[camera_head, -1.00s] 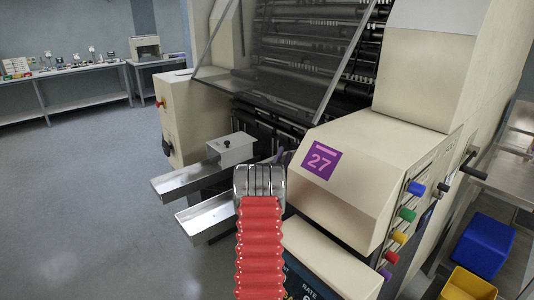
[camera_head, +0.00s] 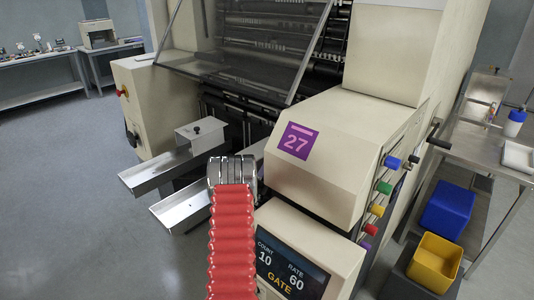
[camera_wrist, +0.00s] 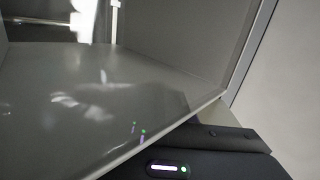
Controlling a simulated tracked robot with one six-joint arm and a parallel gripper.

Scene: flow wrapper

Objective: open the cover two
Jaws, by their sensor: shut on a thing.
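A see-through cover with a pale frame (camera_head: 232,70) slants out over the dark rollers of the wrapper in the head view. I cannot tell if it is cover two. My red arm ends in a metal wrist in front of the machine and hides my gripper there. In the wrist view, my dark gripper body (camera_wrist: 215,155) shows at the bottom, with a small light on it. A grey glossy panel (camera_wrist: 90,105) fills much of that view, its pale edge running close to the gripper. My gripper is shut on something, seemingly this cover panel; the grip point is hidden.
Metal trays (camera_head: 155,172) jut out left of my arm. A beige housing marked 27 (camera_head: 335,150) and a display (camera_head: 290,268) stand to the right. Farther right are coloured knobs, blue (camera_head: 447,210) and yellow (camera_head: 434,262) bins and a steel table. The left floor is clear.

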